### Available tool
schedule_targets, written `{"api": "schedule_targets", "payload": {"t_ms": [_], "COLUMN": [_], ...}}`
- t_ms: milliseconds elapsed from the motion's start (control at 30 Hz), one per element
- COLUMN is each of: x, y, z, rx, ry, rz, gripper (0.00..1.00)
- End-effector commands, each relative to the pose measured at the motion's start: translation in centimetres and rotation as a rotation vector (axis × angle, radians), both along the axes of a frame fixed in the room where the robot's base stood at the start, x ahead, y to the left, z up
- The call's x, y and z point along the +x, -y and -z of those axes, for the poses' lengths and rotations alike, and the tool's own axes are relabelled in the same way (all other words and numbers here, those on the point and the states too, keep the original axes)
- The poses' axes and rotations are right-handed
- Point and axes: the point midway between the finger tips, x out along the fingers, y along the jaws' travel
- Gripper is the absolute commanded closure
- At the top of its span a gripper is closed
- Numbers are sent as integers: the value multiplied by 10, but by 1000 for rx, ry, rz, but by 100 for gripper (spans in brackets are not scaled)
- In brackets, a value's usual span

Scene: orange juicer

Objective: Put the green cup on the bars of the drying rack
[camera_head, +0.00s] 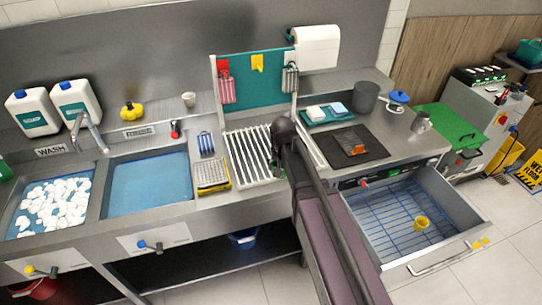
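The drying rack (245,150) is a set of white bars on the counter, right of the sinks. My gripper (284,132) is a dark shape over the rack's right side, with my arm running down to the lower right. The arm and gripper hide part of the rack. I cannot make out the fingers or anything between them. I see no clear green cup. A green item (5,170) is cut off at the left edge, and I cannot tell what it is.
A foam-filled wash sink (20,222) and a blue rinse sink (149,184) lie left. A yellow-edged caddy (212,176) stands beside the rack. A black mat (335,157) lies right. An open drawer (470,215) holds a yellow cup (421,222).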

Motion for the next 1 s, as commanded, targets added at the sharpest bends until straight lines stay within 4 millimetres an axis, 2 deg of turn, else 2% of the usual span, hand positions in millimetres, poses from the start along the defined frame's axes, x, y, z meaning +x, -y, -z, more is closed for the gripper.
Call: {"api": "schedule_targets", "payload": {"t_ms": [100, 567, 767, 1000], "x": [-6, 1, 23, 59], "y": [4, 1, -15, -43], "z": [3, 3, 6, 10], "rx": [1, 1, 1, 0], "ry": [0, 1, 1, 1], "rz": [0, 1, 1, 1], "gripper": [61, 61, 61, 61]}}
